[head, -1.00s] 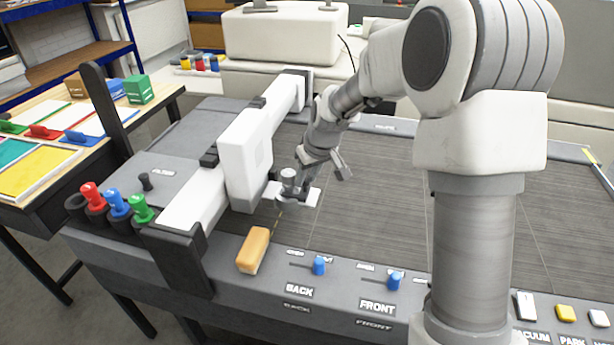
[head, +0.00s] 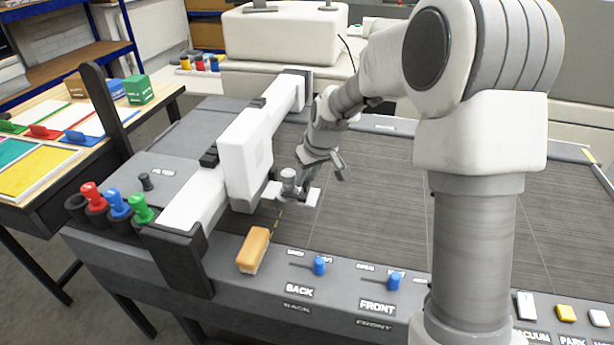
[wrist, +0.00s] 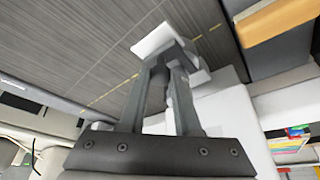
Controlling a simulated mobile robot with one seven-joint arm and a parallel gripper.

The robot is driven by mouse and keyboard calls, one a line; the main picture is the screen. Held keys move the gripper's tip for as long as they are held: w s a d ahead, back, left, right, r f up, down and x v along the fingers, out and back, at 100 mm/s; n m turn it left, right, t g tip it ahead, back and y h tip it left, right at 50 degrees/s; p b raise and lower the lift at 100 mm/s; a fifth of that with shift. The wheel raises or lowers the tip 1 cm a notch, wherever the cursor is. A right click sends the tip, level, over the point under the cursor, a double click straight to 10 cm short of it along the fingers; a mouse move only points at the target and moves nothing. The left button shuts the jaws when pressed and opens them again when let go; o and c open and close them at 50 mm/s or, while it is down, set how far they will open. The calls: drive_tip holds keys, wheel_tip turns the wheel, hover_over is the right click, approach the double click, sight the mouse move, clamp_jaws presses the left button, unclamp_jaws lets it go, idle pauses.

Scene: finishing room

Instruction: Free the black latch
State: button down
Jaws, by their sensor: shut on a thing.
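My gripper (wrist: 170,65) is closed at the white plate (wrist: 163,40) beside the gantry's white carriage (head: 245,165). A dark, rounded piece (wrist: 157,90) shows between its fingers in the wrist view; it may be the black latch, but I cannot tell for sure. In the head view the plate (head: 311,197) sticks out to the right of the carriage, low over the grey striped bed. My wrist and a grey round part (head: 288,176) cover much of that spot, so the latch itself is not clear there.
An orange-and-white block (head: 253,250) lies on the front rail, near the blue BACK knob (head: 319,265) and blue FRONT knob (head: 393,281). Red, blue and green handled tools (head: 117,203) stand at the left. The striped bed (head: 380,200) is clear to the right.

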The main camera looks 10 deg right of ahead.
idle(0.3)
drive_tip(key=shift+s+d+b, duration=0.15)
drive_tip(key=shift+s+d, duration=0.1)
drive_tip(key=shift+d, duration=0.4)
drive_tip(key=shift+s+d+b, duration=0.15)
drive_tip(key=shift+s+d, duration=0.05)
drive_tip(key=shift+d, duration=0.4)
drive_tip(key=shift+s+d+b, duration=0.15)
drive_tip(key=shift+s+d, duration=0.1)
drive_tip(key=shift+d, duration=0.4)
drive_tip(key=c, duration=0.6)
unclamp_jaws()
drive_tip(key=shift+d, duration=0.15)
drive_tip(key=v, duration=1.7)
drive_tip(key=shift+s+r, duration=0.15)
